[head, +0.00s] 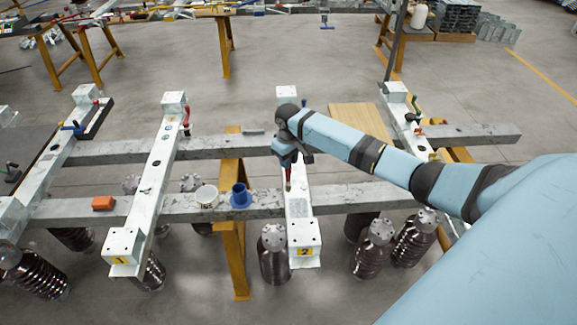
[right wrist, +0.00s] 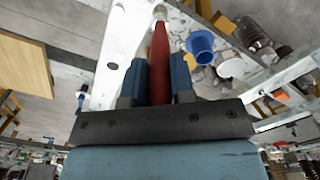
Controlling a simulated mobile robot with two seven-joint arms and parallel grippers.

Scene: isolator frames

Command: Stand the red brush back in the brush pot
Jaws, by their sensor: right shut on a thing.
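My right gripper (head: 287,163) is over the white crossbeam marked 2, pointing down. It is shut on the red brush (right wrist: 160,55), whose red handle sits between the two blue fingers. The brush's pale end points away from the gripper; in the head view the brush (head: 288,182) hangs down close above the beam, and I cannot tell whether it touches. The blue pot (head: 240,196), open at the top with a wide base, stands on the grey beam left of the gripper. It also shows in the right wrist view (right wrist: 201,45). My left gripper is not in view.
A white cup (head: 206,196) stands left of the blue pot. An orange block (head: 103,203) lies further left on the same beam. A wooden board (head: 357,119) lies behind my right arm. Dark ribbed insulators (head: 274,262) hang below the frame.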

